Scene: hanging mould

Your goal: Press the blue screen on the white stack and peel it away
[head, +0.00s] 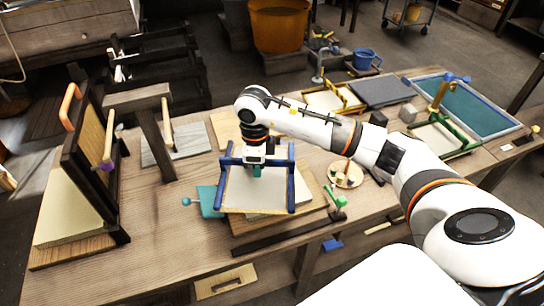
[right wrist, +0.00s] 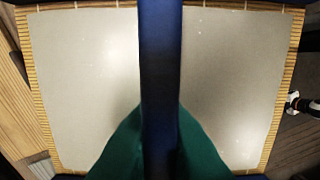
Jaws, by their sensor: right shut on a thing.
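The blue screen (head: 292,188) lies over the wooden board (head: 305,215) near the middle of the bench. It has a blue frame and a pale face. The edge of the white stack (head: 266,217) shows just under its front side; the rest is hidden. My right gripper (head: 256,168) is at the back middle of the screen. In the right wrist view its green fingers (right wrist: 158,150) are shut around the blue bar (right wrist: 160,60). A pale sheet (right wrist: 80,80) on a slatted mat fills the view behind the bar. My left gripper is not seen.
A teal paddle (head: 208,202) lies left of the screen, with a green clamp (head: 336,197) and a round dish (head: 346,174) to its right. A tall wooden press (head: 90,150) stands at left.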

